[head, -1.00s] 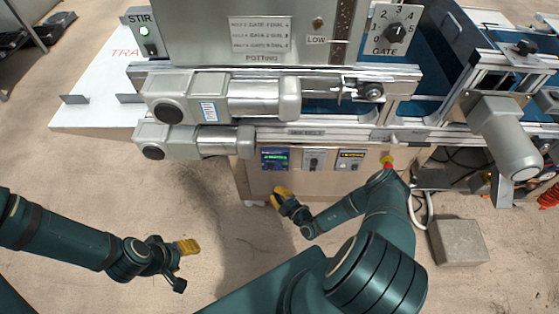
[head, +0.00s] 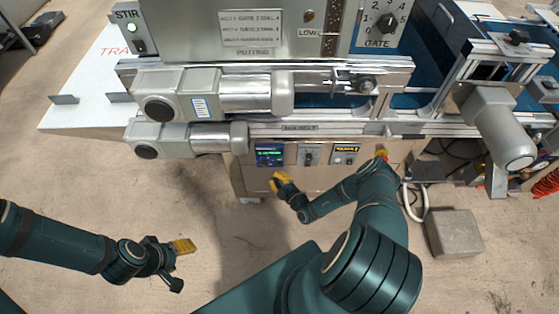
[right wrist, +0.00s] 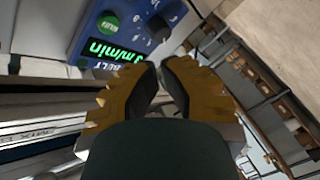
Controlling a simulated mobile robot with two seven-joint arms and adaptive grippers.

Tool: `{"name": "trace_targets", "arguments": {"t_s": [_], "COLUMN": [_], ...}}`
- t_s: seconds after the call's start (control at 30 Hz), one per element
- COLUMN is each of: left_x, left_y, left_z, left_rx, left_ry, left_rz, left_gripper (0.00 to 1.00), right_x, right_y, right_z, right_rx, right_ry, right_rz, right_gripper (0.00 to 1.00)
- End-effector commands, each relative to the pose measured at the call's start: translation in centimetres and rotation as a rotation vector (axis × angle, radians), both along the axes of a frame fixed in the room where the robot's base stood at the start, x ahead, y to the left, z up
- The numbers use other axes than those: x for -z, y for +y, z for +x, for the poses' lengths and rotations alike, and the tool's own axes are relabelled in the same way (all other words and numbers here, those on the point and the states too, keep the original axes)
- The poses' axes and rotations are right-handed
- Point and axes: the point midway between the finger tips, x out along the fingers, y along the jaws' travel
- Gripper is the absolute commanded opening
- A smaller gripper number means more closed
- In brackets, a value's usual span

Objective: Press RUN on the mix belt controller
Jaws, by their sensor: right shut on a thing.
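The mix belt controller is a small blue panel (head: 270,155) with a green display, on the front of the wooden cabinet under the MIX BELT rail. In the right wrist view the controller (right wrist: 133,27) fills the upper middle.
A grey block (head: 453,233) lies on the floor at right. The floor at left is open.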

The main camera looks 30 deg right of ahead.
Motion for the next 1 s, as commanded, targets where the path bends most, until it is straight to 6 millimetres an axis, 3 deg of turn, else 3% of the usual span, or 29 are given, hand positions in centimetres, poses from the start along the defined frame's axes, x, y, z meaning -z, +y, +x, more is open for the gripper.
{"name": "trace_targets", "arguments": {"t_s": [0.4,0.77,0.8,0.83,1.0], "left_x": [2.4,2.4,2.4,2.4,2.4], "left_y": [0.1,0.1,0.1,0.1,0.1], "left_z": [0.4,0.5,0.5,0.5,0.5], "left_rx": [-0.003,-0.002,-0.002,-0.002,-0.002], "left_ry": [-0.01,-0.012,-0.012,-0.012,-0.012], "left_rz": [0.002,0.003,0.003,0.003,0.003], "left_gripper": [0.55,0.55,0.55,0.55,0.55], "right_x": [0.1,0.0,0.0,0.0,0.0], "right_y": [-2.1,-2.2,-2.2,-2.2,-2.3], "right_z": [3.5,3.7,3.7,3.7,3.7], "right_rx": [0.001,0.001,0.001,0.001,0.001], "right_ry": [-0.002,-0.001,-0.001,-0.001,-0.001], "right_rz": [0.0,0.001,0.001,0.0,0.001], "right_gripper": [0.0,0.0,0.05,0.0,0.0]}}
